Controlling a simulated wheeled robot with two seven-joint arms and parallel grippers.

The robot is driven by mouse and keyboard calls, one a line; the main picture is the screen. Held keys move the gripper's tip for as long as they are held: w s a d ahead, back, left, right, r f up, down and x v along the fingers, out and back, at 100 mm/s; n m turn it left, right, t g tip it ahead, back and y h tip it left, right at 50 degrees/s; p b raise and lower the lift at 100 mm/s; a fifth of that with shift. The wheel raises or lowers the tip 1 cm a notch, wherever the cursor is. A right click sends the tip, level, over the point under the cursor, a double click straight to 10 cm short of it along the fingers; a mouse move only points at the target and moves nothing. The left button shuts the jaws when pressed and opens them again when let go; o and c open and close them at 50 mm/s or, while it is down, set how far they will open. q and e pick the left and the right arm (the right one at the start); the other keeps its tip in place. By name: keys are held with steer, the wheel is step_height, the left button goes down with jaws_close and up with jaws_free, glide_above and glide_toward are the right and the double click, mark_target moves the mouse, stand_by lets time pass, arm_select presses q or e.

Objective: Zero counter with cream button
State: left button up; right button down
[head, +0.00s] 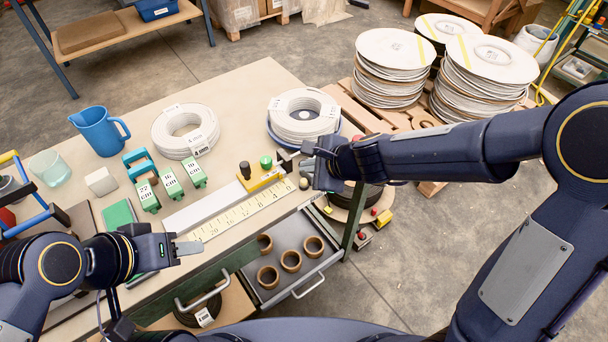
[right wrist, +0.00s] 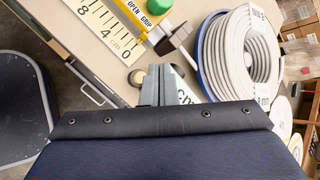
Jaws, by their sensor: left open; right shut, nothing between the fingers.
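A small round cream button (head: 304,184) sits at the bench's front edge, beside the right end of the ruler; it also shows in the right wrist view (right wrist: 136,78), partly hidden by my fingers. My right gripper (head: 306,166) is shut and empty, its tips close to the button; I cannot tell whether they touch it. In the right wrist view the shut fingers (right wrist: 165,76) cover part of a white label marked "cm" (right wrist: 185,96). The counter's digits cannot be made out. My left gripper (head: 188,245) is open and empty over the bench's front edge.
A yellow clamp block (head: 264,181) with a green button (head: 266,161) stands by the ruler (head: 238,212). A cable coil (head: 303,115) lies behind my right gripper. An open drawer (head: 318,262) holding several brown rings juts out below. Green blocks (head: 171,183) stand mid-bench.

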step_height(320, 180, up, 3)
steer(key=shift+r+p, duration=0.15)
steer(key=shift+p, duration=1.05)
steer(key=s+d+r+n+y+p, duration=0.1)
steer(key=s+d+r+n, duration=0.8)
steer(key=r, duration=0.2)
steer(key=s+d+f+n+h+p, duration=0.1)
steer(key=s+d+n+h, duration=0.3)
steer(key=s+d, duration=0.6)
steer(key=s+n, duration=0.2)
steer(key=s, duration=0.2)
steer(key=shift+s+d+f+n+g, duration=0.2)
steer(key=shift+f+n+g, duration=0.1)
steer(key=shift+f+n, duration=0.1)
steer(key=c, duration=2.2)
jaws_free()
